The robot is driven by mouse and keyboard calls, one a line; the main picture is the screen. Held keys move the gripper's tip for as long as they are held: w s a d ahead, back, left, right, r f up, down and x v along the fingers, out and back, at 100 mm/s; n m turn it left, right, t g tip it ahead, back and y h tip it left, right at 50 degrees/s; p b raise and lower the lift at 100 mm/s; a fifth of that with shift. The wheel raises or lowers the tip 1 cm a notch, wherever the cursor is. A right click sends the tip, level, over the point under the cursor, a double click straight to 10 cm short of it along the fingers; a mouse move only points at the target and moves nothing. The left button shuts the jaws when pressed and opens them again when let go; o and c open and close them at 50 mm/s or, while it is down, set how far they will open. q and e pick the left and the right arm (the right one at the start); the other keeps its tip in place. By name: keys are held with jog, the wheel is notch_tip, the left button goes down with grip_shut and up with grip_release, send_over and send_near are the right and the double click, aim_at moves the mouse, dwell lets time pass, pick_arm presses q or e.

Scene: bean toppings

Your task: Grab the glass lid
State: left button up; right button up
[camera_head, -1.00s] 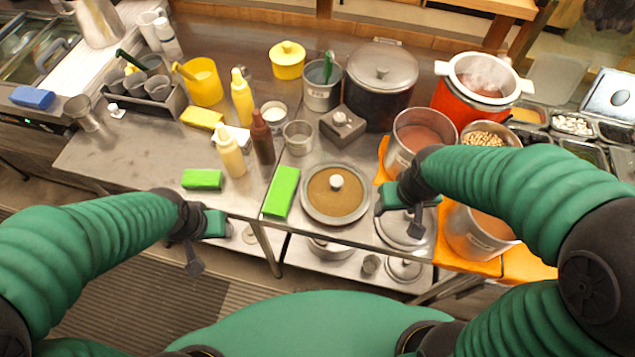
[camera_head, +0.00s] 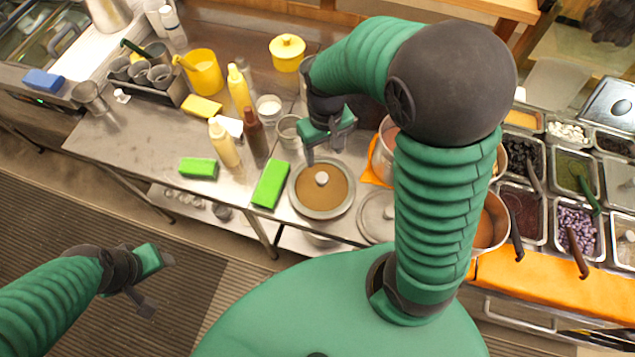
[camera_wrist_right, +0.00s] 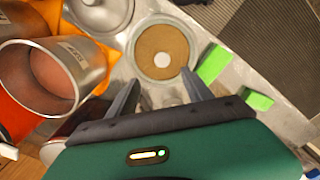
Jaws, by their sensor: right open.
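The glass lid (camera_head: 304,201) is round, with a grey rim, a brown-looking centre and a white knob (camera_head: 322,179). It lies near the front edge of the steel table. My right gripper (camera_head: 326,150) is just beyond the lid's far side, pointing down, open and empty. In the right wrist view the lid (camera_wrist_right: 162,42) lies ahead of my open right fingers (camera_wrist_right: 160,82), with its knob between their lines and apart from them. My left gripper (camera_head: 150,282) hangs over the floor at lower left, away from the table; its finger gap is unclear.
A green block (camera_head: 270,184) lies close left of the lid, and a metal lid (camera_head: 376,212) lies close right. Squeeze bottles (camera_head: 224,145) and a small metal cup (camera_head: 288,130) stand behind. A large pot (camera_wrist_right: 45,75) stands near my right gripper.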

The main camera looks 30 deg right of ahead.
send_over(322, 177)
notch_tip(322, 177, down, 6)
jog(key=shift+d+r, duration=0.1)
jog(key=shift+d, duration=0.05)
notch_tip(322, 177, down, 6)
jog(key=shift+r+p, duration=0.1)
jog(key=shift+p, duration=0.2)
jog(key=shift+a, duration=0.25)
jog(key=c, duration=0.4)
grip_shut()
dwell(0.4)
